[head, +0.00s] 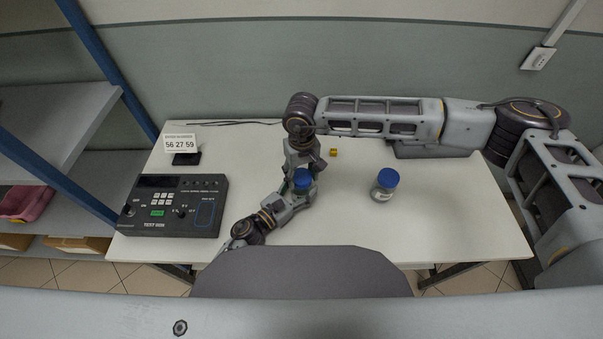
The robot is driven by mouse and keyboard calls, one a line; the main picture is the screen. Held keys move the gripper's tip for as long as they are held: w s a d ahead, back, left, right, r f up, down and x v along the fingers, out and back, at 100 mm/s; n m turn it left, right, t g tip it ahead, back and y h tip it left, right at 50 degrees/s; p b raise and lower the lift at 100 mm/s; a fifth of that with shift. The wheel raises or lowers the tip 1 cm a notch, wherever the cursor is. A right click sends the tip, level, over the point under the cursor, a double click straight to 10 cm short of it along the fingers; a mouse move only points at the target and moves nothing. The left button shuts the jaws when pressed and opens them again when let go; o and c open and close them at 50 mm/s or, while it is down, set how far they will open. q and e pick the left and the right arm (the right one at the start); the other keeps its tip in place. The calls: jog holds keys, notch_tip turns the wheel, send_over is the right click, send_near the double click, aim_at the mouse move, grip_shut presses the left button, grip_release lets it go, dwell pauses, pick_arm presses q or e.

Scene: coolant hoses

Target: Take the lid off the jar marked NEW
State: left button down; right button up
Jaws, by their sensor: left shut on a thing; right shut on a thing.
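A jar with a blue lid (303,181) stands near the table's middle, between my two grippers. My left gripper (299,196) comes from the lower left and is shut on the jar's body, which it mostly hides. My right gripper (303,171) reaches in from behind and above and is shut at the blue lid. I cannot tell whether the lid is still seated on the jar. A second jar (382,193) with a blue lid stands upright and free to the right. Its pale label is too small to read, and the first jar's label is hidden, so I cannot tell which is marked NEW.
A dark test box (174,206) with buttons sits on the table's left. Behind it is a sign (180,143) reading 56 27 59. A small yellow block (333,152) lies behind the grippers. The white table (450,210) is clear at the right front.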

aim_at(302, 176)
jog(key=shift+r, duration=1.1)
dwell(0.3)
jog(key=shift+r, duration=1.95)
pick_arm(q)
jog(key=shift+c, duration=1.8)
grip_release()
jog(key=shift+s+a, duration=0.1)
jog(key=shift+v, duration=5.85)
